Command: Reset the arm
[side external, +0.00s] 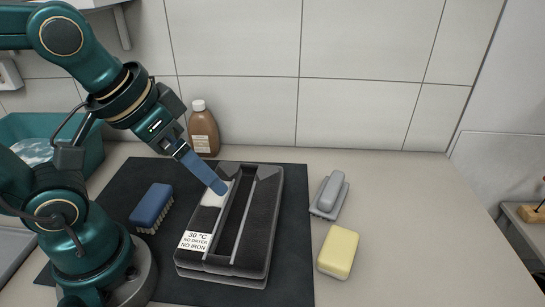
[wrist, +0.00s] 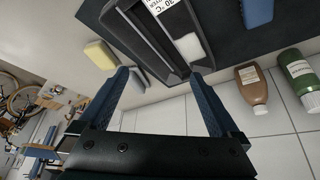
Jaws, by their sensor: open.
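My gripper (side external: 219,187) is at the far part of a dark grey grooved holder in the side view, its blue fingers overlapping there. In the wrist view the fingers (wrist: 160,76) stand wide apart with nothing between them, so it is open and empty. The holder (side external: 262,230) lies on a black mat and has two long channels. A white piece (side external: 214,194) lies in its left channel, and a label (side external: 194,242) reading "30 °C no dryer no iron" is at its near end. I cannot tell whether the fingertips touch the holder.
A blue brush (side external: 152,207) lies left of the holder. A grey brush (side external: 329,194) and yellow sponge (side external: 338,251) lie right. A brown bottle (side external: 203,128) stands behind; a green bottle (wrist: 298,75) shows in the wrist view. A teal basin (side external: 90,150) is at left. The right counter is clear.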

